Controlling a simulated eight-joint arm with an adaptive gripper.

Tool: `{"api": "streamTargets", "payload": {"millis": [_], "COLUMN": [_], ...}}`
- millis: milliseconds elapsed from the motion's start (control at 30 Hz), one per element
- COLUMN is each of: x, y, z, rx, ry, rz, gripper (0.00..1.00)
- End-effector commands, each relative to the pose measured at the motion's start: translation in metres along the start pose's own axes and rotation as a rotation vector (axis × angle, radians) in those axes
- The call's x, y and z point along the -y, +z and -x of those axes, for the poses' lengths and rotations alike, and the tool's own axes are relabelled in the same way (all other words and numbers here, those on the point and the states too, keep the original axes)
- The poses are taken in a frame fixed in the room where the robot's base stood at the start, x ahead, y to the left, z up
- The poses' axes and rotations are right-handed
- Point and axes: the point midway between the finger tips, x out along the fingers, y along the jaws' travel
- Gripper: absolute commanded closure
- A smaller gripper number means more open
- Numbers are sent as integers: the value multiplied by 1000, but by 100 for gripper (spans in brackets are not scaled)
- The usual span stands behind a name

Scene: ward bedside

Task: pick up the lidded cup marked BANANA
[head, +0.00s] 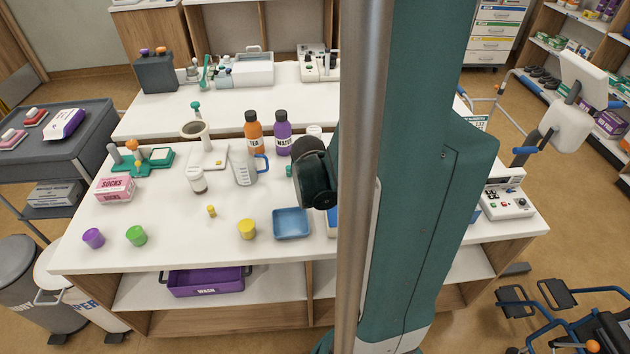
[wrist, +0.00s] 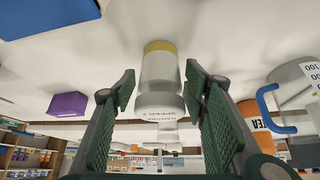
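A pale lidded cup (wrist: 160,72) with a yellow band near its base shows in the wrist view, which is upside down. Small lettering shows near its wide white lid, too small for me to read surely. My gripper (wrist: 159,84) is open, with one green-padded finger on each side of the cup. I see gaps between fingers and cup; I cannot tell how deep the cup lies between them. In the head view the dark end of my arm is beside the column, and my fingers are hidden. A white round top (head: 314,130) behind it may be this cup's lid.
The measuring jug (head: 245,168) with a blue handle, orange TEA bottle (head: 253,134) and purple WATER bottle (head: 282,133) stand close by on the left. A blue tray (head: 291,224) lies nearer. A white jar (head: 197,180) and small coloured cups stand farther left.

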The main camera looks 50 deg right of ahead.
Motion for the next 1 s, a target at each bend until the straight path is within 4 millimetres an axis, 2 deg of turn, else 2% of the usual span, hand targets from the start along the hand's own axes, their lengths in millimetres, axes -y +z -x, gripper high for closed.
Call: {"api": "streamTargets", "payload": {"millis": [33, 167, 200, 667, 1000], "x": [0, 0, 0, 0, 0], "y": [0, 0, 0, -3, -18], "z": [0, 0, 0, 5, 29], "rx": [0, 0, 0, 0, 0], "ry": [0, 0, 0, 0, 0], "rz": [0, 0, 0, 0, 0], "gripper": [63, 81, 82, 82, 82]}}
